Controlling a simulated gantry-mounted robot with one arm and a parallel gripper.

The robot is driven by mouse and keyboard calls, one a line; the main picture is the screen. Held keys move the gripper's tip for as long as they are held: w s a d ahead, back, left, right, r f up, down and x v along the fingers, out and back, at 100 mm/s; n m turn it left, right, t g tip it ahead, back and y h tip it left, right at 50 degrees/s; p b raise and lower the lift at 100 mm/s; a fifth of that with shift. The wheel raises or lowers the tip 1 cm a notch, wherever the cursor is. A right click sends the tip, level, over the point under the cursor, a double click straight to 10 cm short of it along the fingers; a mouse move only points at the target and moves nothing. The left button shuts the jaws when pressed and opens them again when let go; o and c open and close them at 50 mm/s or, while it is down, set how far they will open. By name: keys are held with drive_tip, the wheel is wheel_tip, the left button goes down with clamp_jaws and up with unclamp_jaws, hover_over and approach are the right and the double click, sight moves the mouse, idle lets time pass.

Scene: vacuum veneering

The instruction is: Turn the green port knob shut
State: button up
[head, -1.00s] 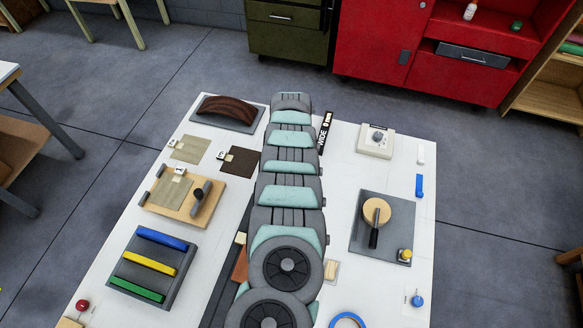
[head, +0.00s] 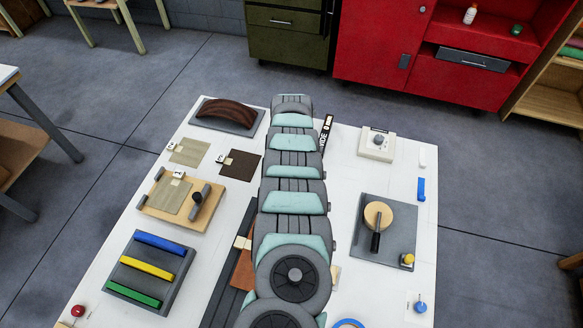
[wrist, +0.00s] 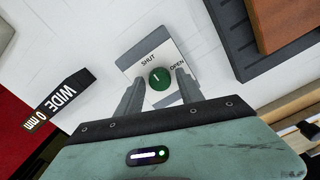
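The green port knob (wrist: 160,79) sits on a pale plate (wrist: 133,63) marked SHUT and OPEN in the wrist view. A short white line on the knob points roughly toward the word SHUT; its exact angle is hard to tell. My gripper (wrist: 159,74) is open, with one finger on each side of the knob. Gaps show between the fingers and the knob, so it is not gripped. In the head view my arm covers the knob and my gripper.
A sign reading WIDE 0 mm (wrist: 60,100) stands left of the plate in the wrist view. A dark grey strip with a brown block (wrist: 290,22) lies to the right. The head view shows a rack of coloured bars (head: 175,262) left of my arm.

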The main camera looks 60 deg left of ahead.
drive_tip(key=shift+o, duration=0.5)
drive_tip(key=shift+r, duration=0.1)
wheel_tip(320, 180, up, 11)
drive_tip(key=shift+b, duration=0.3)
idle(0.4)
